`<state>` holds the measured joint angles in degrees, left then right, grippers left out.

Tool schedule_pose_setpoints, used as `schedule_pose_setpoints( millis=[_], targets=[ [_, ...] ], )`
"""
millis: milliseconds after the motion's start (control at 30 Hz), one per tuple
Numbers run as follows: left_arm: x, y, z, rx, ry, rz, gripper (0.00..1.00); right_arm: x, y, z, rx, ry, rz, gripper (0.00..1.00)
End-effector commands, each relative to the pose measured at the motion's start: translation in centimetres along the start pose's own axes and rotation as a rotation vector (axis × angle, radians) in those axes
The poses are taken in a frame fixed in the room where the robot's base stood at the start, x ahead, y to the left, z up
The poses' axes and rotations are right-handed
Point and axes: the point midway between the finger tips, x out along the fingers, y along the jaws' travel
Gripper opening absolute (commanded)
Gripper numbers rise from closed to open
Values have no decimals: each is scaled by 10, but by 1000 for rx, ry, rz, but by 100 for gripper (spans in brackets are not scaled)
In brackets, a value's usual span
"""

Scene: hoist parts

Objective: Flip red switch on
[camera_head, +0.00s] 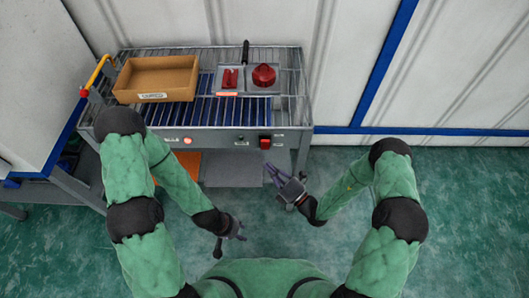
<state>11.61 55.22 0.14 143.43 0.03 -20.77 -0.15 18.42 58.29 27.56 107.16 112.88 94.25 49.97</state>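The red switch (265,142) sits on the right part of the grey front panel of the conveyor-like stand. I cannot tell from here which way its rocker is set. My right gripper (268,167) is just below and in front of the switch, pointing up at the panel, apart from it as far as I can see. Its fingers look drawn together, with nothing between them. My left gripper (231,246) is lower, in front of the stand and near my body. Its fingers are spread and empty.
On the wire rack (215,113) stand a cardboard box (157,76) and a grey tray with red parts (264,75). The panel also carries a lit orange-red lamp (187,140). A yellow-and-red handle (96,74) is at the left. The green floor to the right is clear.

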Motion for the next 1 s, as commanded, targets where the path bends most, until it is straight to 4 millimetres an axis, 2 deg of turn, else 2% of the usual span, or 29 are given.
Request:
schedule_pose_setpoints(
  millis=[200,400,600,1000],
  targets=[
    [8,-3,0,0,0,0,40,35,0,-2,-1,4,3,0],
    [17,-6,-1,0,0,0,40,52,-1,20,-2,1,2,0],
    [19,-7,-1,0,0,0,40,59,0,28,0,0,0,0],
    [16,-6,-1,0,0,0,40,60,1,28,4,0,-4,0]
  ],
)
